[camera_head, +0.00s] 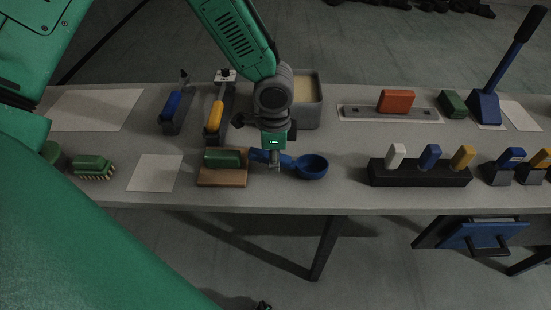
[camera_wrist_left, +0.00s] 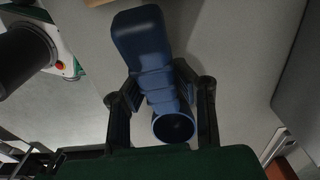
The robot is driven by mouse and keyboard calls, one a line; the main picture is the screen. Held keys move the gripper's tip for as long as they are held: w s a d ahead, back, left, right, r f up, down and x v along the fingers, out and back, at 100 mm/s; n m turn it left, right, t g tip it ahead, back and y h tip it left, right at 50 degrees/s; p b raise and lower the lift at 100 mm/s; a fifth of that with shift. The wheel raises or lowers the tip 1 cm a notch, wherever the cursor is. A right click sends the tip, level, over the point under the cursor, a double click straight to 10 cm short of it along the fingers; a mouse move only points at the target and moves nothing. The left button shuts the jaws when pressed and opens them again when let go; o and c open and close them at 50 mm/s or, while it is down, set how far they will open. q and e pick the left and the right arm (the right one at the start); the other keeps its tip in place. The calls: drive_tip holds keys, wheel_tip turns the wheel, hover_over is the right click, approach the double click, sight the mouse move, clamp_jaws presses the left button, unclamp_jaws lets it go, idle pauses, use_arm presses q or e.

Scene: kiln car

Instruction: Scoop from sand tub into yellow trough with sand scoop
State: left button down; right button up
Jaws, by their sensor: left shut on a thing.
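The blue sand scoop (camera_head: 312,167) is at the front middle of the table in the head view, its bowl to the right and its handle to the left. My left gripper (camera_head: 275,160) comes down from above and is shut on the scoop's handle. In the left wrist view the blue scoop (camera_wrist_left: 150,65) lies between the two dark fingers (camera_wrist_left: 165,100). I cannot tell whether it touches the tabletop. The grey sand tub (camera_head: 311,117), pale inside, stands behind my left arm, which hides part of it. I see no yellow trough. My right gripper is out of view.
A green-handled block on a brown board (camera_head: 222,181) is just left of the scoop. A black rack (camera_head: 420,177) with several coloured handles stands to the right. An orange block (camera_head: 396,100) lies on a plate behind it. Bare tabletop (camera_head: 345,150) lies between scoop and rack.

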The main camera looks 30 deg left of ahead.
use_arm(q)
drive_tip(key=shift+r+p, duration=3.3)
drive_tip(key=shift+r, duration=0.1)
